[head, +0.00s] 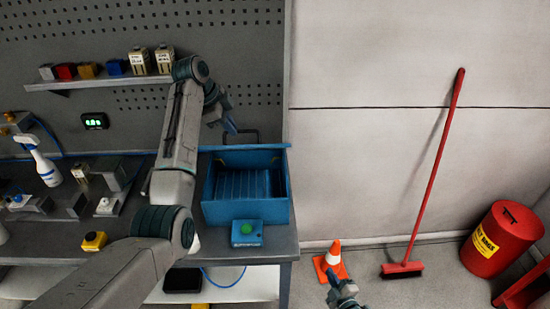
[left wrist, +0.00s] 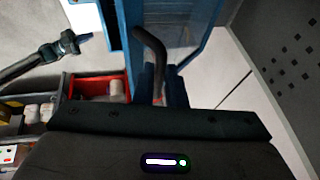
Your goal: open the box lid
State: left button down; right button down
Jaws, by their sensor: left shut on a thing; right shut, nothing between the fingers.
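The blue box (head: 211,211) stands on the workbench with its ribbed inside in plain view. Its blue lid (head: 271,147) is swung up at the back, seen nearly edge-on. A dark handle (head: 257,137) sticks out from the lid. My left gripper (head: 231,127) is at the handle's left end, shut on it. My right gripper (head: 343,288) is shut and empty, low beside the bench, far from the box.
A small blue box with a green button (head: 247,228) sits in front of the blue box. A spray bottle (head: 45,168) and fixtures stand at the left. A shelf (head: 100,82) with small blocks hangs behind. A cone (head: 331,262), a broom (head: 436,175) and a red bin (head: 500,238) stand right.

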pick_arm(q)
jog(key=shift+f, duration=0.3)
pick_arm(e)
jog(key=w+a+r+n+g+y, duration=0.1)
jog(key=w+a+r+n+y, duration=0.4)
jog(key=r, duration=0.8)
jog(key=w+a+r+n+g+y, duration=0.1)
jog(key=w+a+r+n+y, duration=0.4)
jog(key=r+n, duration=0.5)
jog(key=w+a+r+n+g+y, duration=0.1)
jog(key=w+a+r+n+y, duration=0.5)
jog(key=r, duration=1.1)
jog(key=shift+a+r+n+y, duration=0.25)
jog(key=shift+a+n+y, duration=0.55)
jog(key=shift+a+n, duration=0.5)
